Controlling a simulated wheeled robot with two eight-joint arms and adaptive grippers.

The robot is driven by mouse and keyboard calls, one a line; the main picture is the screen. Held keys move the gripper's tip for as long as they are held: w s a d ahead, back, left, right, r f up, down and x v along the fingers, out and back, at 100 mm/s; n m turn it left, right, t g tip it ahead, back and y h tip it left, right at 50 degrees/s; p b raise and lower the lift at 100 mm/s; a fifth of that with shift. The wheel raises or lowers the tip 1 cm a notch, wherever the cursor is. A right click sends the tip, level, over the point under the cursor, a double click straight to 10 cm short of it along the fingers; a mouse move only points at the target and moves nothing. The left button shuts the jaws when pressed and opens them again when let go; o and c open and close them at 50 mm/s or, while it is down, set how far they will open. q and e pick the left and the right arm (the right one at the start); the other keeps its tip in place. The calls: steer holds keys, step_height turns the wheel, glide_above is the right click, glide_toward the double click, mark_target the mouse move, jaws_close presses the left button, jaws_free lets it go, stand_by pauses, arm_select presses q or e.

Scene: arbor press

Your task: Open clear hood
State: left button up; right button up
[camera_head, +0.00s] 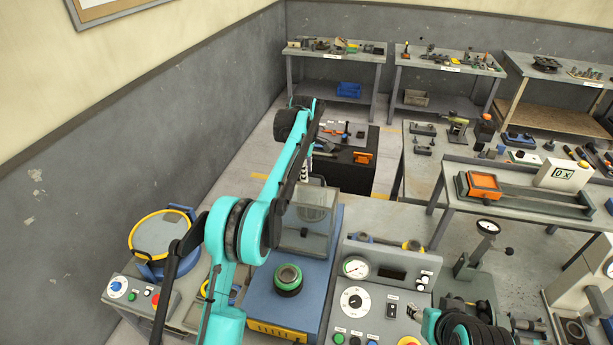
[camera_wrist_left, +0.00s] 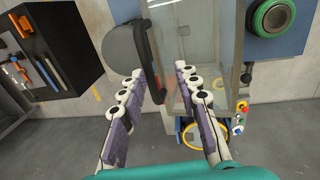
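The clear hood (camera_head: 306,232) is a see-through box at the back of a blue machine base (camera_head: 262,300). In the left wrist view the clear hood (camera_wrist_left: 210,60) fills the upper middle, with a dark upright bar (camera_wrist_left: 153,62) along its left edge. My left gripper (camera_head: 306,170) is at the far side of the hood, partly hidden by my own arm. In the wrist view my left gripper (camera_wrist_left: 158,76) is open, its two purple fingers spread on either side of the bar's lower part. Contact cannot be told.
A green-and-black round part (camera_head: 288,280) sits on the blue base in front of the hood. A control panel (camera_head: 372,290) stands to the right and a round yellow-rimmed device (camera_head: 160,235) to the left. A black cabinet (camera_head: 350,175) with tools stands beyond.

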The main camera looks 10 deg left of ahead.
arm_select(q)
step_height(320, 180, up, 9)
steer(key=s, duration=0.1)
steer(key=shift+s, duration=0.15)
steer(key=s+f+m+t+b, duration=0.2)
steer(key=s+f+m+b, duration=0.25)
steer(key=s+b, duration=0.4)
steer(key=s+f+m+t+b, duration=0.1)
steer(key=s+f+m+b, duration=0.4)
steer(key=s, duration=0.6)
steer(key=s+f+m+t+b, duration=0.2)
steer(key=s+f+m+b, duration=0.6)
steer(key=s+f, duration=1.3)
step_height(320, 180, down, 2)
steer(key=b, duration=0.4)
steer(key=shift+s+a+t, duration=0.25)
steer(key=shift+a+t, duration=0.05)
